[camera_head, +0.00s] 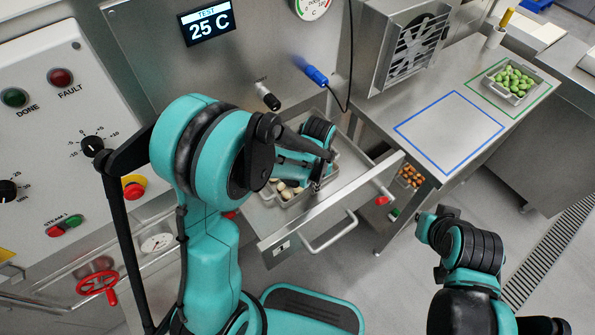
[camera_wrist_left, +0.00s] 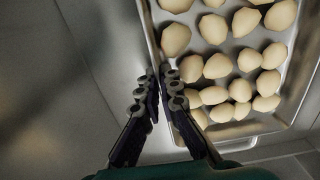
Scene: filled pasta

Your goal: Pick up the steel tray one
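A steel tray (camera_wrist_left: 247,130) holding several pale rounded pieces sits in the open drawer. In the head view, the tray (camera_head: 291,203) is partly covered by my left arm. My left gripper (camera_wrist_left: 159,73) is at the tray's left rim in the wrist view. One finger is outside the wall and the other inside, close together with the rim between them, so it looks shut on the rim. In the head view my left gripper (camera_head: 319,180) is low over the drawer and partly hidden by its wrist. My right gripper (camera_head: 436,225) is far from the tray; its fingers are unclear.
The open drawer (camera_head: 335,204) has a front wall and handle facing the floor. A steel counter (camera_head: 405,90) at the right has an empty blue outline and a green outline. A tray of green pieces (camera_head: 513,81) stands in the green one. A cable hangs behind the drawer.

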